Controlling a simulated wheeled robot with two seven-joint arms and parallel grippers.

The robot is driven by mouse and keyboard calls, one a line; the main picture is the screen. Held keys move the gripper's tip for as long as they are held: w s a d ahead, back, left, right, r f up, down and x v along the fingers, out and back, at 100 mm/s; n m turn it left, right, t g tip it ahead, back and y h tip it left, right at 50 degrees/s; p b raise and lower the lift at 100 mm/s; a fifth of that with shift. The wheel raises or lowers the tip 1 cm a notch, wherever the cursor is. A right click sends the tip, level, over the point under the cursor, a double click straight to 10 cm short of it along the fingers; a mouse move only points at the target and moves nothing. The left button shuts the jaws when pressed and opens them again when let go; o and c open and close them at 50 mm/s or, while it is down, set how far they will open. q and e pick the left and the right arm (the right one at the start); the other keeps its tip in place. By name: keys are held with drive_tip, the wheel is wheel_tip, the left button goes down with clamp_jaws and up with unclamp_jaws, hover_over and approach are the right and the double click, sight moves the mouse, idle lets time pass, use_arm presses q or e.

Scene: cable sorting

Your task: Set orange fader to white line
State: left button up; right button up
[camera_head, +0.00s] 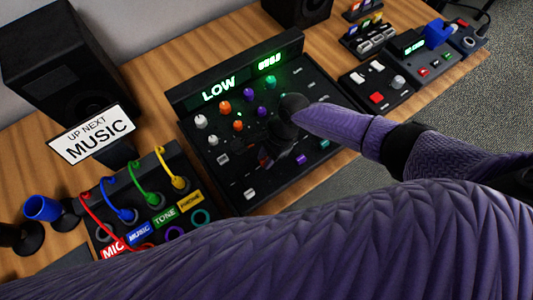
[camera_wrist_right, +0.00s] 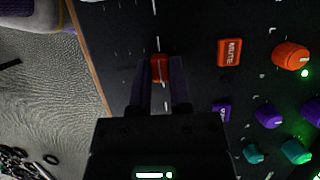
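The orange fader (camera_wrist_right: 160,68) is a small red-orange cap with a pale line in the right wrist view. It sits on the dark mixer panel, in line with a slim vertical track. My right gripper (camera_wrist_right: 160,85) has one finger close on each side of the cap and appears shut on it. In the head view my right gripper (camera_head: 272,150) is low over the mixer (camera_head: 230,178), and it hides the fader there. Short white marks (camera_wrist_right: 155,8) lie along the track beyond the cap; which one is the target line I cannot tell. My left gripper is not in view.
An orange MUTE button (camera_wrist_right: 229,52) and several orange, purple and teal knobs (camera_wrist_right: 291,56) stand beside my right gripper. The mixer display reads LOW (camera_head: 219,89). A cable box (camera_head: 150,215) stands left of the mixer, and a smaller button box (camera_head: 376,88) right of it.

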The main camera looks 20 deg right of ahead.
drive_tip(key=o, duration=0.4)
drive_tip(key=p+v, duration=0.4)
drive_tip(key=v, duration=0.6)
drive_tip(key=shift+s, duration=0.1)
